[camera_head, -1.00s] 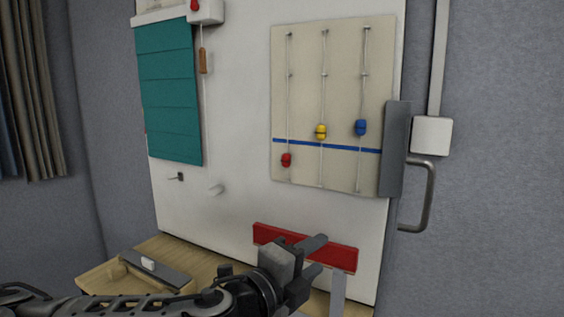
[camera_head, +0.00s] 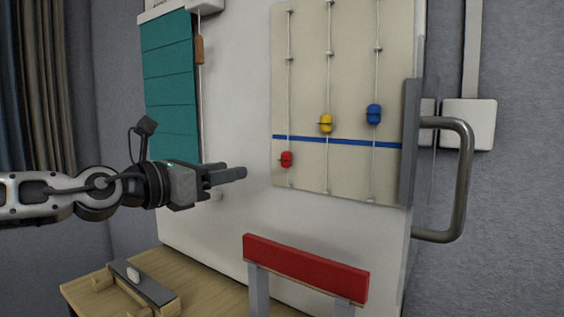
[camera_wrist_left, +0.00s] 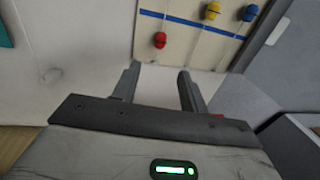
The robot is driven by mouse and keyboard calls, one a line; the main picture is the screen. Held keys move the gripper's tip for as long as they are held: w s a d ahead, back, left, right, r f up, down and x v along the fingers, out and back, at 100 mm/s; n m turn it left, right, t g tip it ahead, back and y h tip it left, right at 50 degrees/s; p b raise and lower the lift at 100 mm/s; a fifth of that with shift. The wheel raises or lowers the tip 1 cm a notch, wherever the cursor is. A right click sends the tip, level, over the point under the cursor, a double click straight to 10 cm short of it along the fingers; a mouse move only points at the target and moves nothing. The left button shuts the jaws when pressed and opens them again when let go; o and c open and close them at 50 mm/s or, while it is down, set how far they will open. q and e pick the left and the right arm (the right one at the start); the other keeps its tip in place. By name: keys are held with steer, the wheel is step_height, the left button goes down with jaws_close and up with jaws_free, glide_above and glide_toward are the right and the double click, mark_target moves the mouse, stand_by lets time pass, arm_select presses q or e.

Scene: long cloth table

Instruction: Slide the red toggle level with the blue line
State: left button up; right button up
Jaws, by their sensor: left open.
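The red toggle (camera_head: 286,160) sits on the leftmost cord of a cream panel, a little below the blue line (camera_head: 340,142). It also shows in the left wrist view (camera_wrist_left: 159,40), ahead of the fingers and below the line (camera_wrist_left: 185,22). The yellow toggle (camera_head: 326,123) and blue toggle (camera_head: 373,114) are on the other cords, above the line. My left gripper (camera_head: 228,174) is open and empty, left of the red toggle and slightly lower, apart from it. Its two fingers show in the left wrist view (camera_wrist_left: 158,88). My right gripper is not in view.
A teal blind (camera_head: 170,85) with a wooden pull (camera_head: 199,50) hangs left of the panel. A red bar (camera_head: 305,266) on grey posts stands below it. A metal handle (camera_head: 463,180) juts out at the right. A wooden table (camera_head: 215,290) lies below.

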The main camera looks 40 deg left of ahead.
mark_target(282, 161)
arm_select(q)
steer(key=w+p, duration=0.2)
steer(key=w, duration=0.2)
steer(key=w+p, duration=0.3)
steer(key=w, duration=0.1)
steer(key=w+p, duration=0.3)
steer(key=w, duration=0.1)
steer(key=shift+w+d+r, duration=0.2)
steer(key=shift+w+d, duration=0.05)
steer(key=shift+d, duration=0.1)
steer(key=shift+w+f, duration=0.2)
steer(key=shift+w, duration=0.25)
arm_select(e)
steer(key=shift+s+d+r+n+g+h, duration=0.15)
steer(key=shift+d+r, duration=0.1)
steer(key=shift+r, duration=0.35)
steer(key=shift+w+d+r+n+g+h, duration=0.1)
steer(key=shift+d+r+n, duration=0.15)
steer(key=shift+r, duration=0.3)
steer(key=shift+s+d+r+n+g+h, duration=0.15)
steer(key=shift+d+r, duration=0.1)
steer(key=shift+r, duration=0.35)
arm_select(q)
jaws_close()
